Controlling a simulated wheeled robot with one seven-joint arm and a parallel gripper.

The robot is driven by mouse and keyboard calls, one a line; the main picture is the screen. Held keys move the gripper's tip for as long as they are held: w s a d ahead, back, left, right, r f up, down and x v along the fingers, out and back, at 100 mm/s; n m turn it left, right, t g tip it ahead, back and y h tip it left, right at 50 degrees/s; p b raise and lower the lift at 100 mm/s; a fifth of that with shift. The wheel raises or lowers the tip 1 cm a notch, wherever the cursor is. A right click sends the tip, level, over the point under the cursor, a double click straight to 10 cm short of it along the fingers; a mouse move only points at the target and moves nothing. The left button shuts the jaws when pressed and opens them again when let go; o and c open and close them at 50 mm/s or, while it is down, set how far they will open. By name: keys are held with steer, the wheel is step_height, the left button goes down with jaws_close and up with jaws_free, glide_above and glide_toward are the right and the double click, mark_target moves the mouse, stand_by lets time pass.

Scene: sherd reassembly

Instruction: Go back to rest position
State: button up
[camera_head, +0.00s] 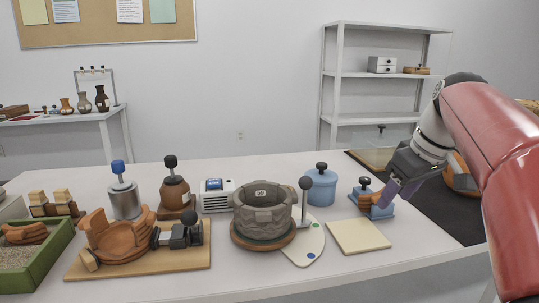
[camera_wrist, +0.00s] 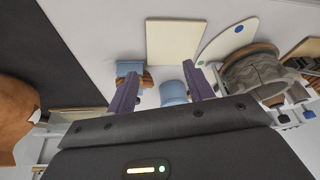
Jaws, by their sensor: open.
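My gripper (camera_head: 400,189) is at the right of the table in the head view, on the end of my raised red arm. It is above and beside a blue stand with a black knob (camera_head: 366,196) that bears orange-brown sherd pieces. The wrist view shows my gripper (camera_wrist: 158,88) with its two purple fingers spread apart and nothing between them. In that view the blue stand (camera_wrist: 128,68) with the brown pieces lies near the left finger. A blue lidded jar (camera_head: 321,187) stands to its left in the head view.
A grey stone-like pot (camera_head: 263,206) stands on a round base mid-table. A cream square tile (camera_head: 358,236) lies in front. A wooden board (camera_head: 190,262) holds a partly assembled brown vessel (camera_head: 115,236). A green sand tray (camera_head: 45,262) is at left, a dark mat (camera_head: 440,215) at right.

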steer(key=s+a+f+m+h, duration=0.1)
steer(key=s+a+f, duration=0.3)
steer(key=s+f, duration=0.5)
steer(key=s+a+f+m+t+h, duration=0.1)
steer(key=s+a+f+m, duration=0.3)
steer(key=s+f, duration=0.5)
steer(key=shift+s+a+t, duration=0.3)
steer(key=shift+s+a, duration=0.35)
steer(key=shift+a, duration=0.05)
steer(key=shift+r, duration=0.1)
stand_by(1.1)
